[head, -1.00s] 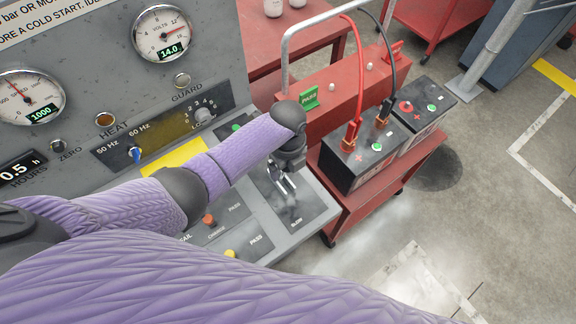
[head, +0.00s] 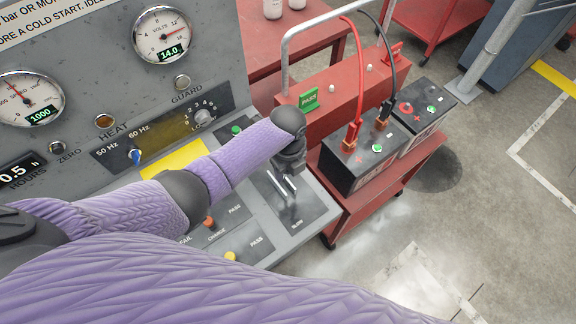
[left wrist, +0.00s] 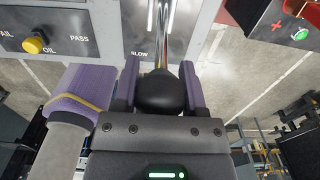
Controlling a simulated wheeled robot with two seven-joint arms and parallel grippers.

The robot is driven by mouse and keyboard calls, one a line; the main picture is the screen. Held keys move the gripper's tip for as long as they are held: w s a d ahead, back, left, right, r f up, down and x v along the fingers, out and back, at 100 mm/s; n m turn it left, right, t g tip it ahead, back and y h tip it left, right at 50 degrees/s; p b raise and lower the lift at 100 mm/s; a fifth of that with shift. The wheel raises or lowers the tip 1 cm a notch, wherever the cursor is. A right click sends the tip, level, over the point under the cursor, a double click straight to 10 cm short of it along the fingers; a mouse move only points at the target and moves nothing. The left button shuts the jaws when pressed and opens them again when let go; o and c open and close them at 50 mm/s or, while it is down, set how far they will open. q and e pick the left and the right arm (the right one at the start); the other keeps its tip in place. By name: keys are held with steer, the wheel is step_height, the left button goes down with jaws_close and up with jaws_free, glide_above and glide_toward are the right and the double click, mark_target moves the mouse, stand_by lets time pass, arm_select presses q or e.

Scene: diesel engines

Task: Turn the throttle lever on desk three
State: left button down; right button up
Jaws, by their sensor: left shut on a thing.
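The throttle lever has a chrome rod (left wrist: 161,40) and a black rounded knob (left wrist: 161,92), seen in the left wrist view. My left gripper (left wrist: 160,85) is shut on the lever at its knob, with one finger on each side. In the head view my left gripper (head: 283,184) is over the dark lever plate marked SLOW (head: 305,208) at the desk's right end. There the wrist hides the top of the lever, and I cannot clearly separate fingers from rod. My right gripper is not in view.
The grey desk carries a volts gauge (head: 162,34), a knob (head: 202,117), a red button (head: 208,222) and a yellow button (head: 230,256). Beside it, a red cart (head: 350,208) holds black batteries (head: 359,163) with red and black cables. Open floor lies at the lower right.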

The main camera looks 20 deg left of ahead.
arm_select(q)
steer(key=shift+w+a+r, duration=0.15)
steer(key=shift+w+a, duration=0.05)
steer(key=shift+a, duration=0.05)
steer(key=shift+w+a, duration=0.3)
steer(key=shift+a, duration=0.05)
steer(key=shift+w+a+b, duration=0.4)
steer(key=shift+w+a, duration=0.05)
steer(key=shift+a, duration=0.1)
steer(key=shift+w+a+f+g+h+b, duration=0.1)
steer(key=shift+w+a+g+h+b, duration=0.2)
steer(key=shift+w+a+b, duration=0.35)
steer(key=shift+w+a+f+g+h+b, duration=0.1)
steer(key=shift+w+a+g+h+b, duration=0.2)
steer(key=shift+a+b, duration=0.65)
steer(key=shift+w+d, duration=0.1)
steer(key=shift+d, duration=0.05)
